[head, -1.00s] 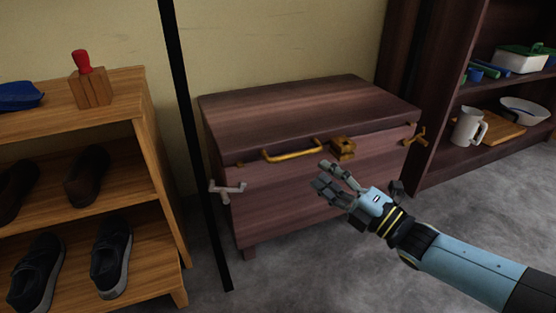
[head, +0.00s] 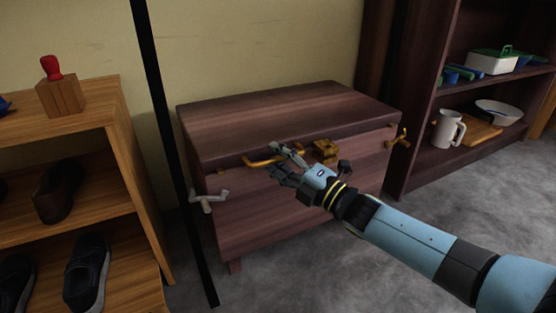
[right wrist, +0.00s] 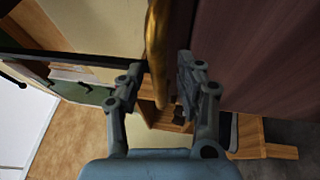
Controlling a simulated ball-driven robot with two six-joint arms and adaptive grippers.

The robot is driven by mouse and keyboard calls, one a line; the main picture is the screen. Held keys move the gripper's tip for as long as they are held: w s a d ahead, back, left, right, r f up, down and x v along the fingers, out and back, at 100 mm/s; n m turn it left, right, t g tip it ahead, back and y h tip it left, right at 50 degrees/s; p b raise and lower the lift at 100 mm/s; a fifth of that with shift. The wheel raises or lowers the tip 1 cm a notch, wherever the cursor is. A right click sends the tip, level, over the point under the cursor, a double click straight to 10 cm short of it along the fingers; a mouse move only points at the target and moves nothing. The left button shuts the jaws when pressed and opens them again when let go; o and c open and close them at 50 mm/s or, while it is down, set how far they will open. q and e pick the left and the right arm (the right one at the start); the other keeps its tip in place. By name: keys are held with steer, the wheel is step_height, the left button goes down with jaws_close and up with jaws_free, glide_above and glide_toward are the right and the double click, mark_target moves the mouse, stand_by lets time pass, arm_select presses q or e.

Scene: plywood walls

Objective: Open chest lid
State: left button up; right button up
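The dark wooden chest (head: 290,205) stands against the wall, its lid (head: 290,115) down. A brass handle (head: 260,161) is on the front by the lid's edge, with a brass clasp (head: 325,150) to its right. My right gripper (head: 279,160) is at the right part of the handle, partly covering it. In the right wrist view the handle (right wrist: 157,45) runs down toward the gap between the open fingers (right wrist: 162,76). I cannot tell whether they touch it. My left gripper is not in view.
A grey lever-shaped fitting (head: 208,199) sticks out at the chest's left front, a brass one (head: 402,139) at its right. A thin black post (head: 170,130) and a shoe shelf (head: 95,116) stand left. A dark bookcase (head: 430,165) stands right. Floor in front is clear.

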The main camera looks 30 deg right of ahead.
jaws_close()
steer(key=shift+r, duration=0.1)
stand_by(0.6)
